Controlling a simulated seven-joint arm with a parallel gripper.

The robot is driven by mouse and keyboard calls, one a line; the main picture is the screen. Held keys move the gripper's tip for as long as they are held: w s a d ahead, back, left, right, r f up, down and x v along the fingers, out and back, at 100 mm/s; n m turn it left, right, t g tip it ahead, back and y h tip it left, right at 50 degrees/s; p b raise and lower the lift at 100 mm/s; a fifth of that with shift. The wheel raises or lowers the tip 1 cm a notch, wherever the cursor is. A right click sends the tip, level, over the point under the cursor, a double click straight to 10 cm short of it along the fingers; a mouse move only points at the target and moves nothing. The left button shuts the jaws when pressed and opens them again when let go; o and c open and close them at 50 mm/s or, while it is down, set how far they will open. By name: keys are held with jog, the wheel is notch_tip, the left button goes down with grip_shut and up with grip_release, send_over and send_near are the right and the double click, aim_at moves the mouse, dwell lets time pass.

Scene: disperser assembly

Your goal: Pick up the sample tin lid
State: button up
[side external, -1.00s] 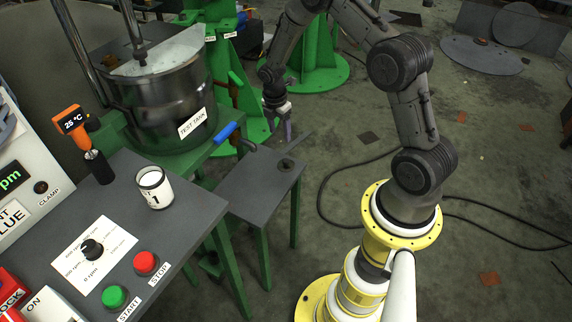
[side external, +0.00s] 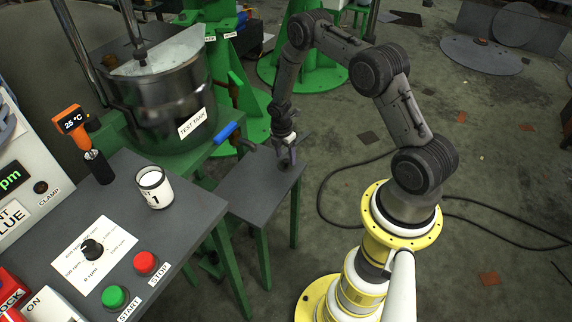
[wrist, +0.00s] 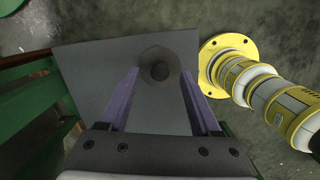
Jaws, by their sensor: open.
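The sample tin lid (wrist: 159,66) is a dark round disc with a raised knob at its centre. It lies on the small grey table, and in the wrist view it sits just beyond and between my fingertips. My gripper (wrist: 158,78) is open, with one purple-grey finger on each side. In the side view my gripper (side external: 287,158) points down over the table's far right part and mostly hides the lid. I cannot tell whether the fingers touch the lid. The sample tin (side external: 155,188), white and marked 1, stands open on the control bench.
The small grey table (side external: 245,195) is otherwise bare. A blue-handled valve (side external: 226,131) and the test tank (side external: 165,100) stand close to its left. The control bench (side external: 190,215) is at the front left. A black cable (side external: 325,190) lies on the floor.

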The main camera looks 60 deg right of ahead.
jog(key=shift+d+f, duration=0.1)
jog(key=shift+f, duration=0.7)
jog(key=shift+c, duration=0.3)
grip_shut()
jog(key=shift+r, duration=0.1)
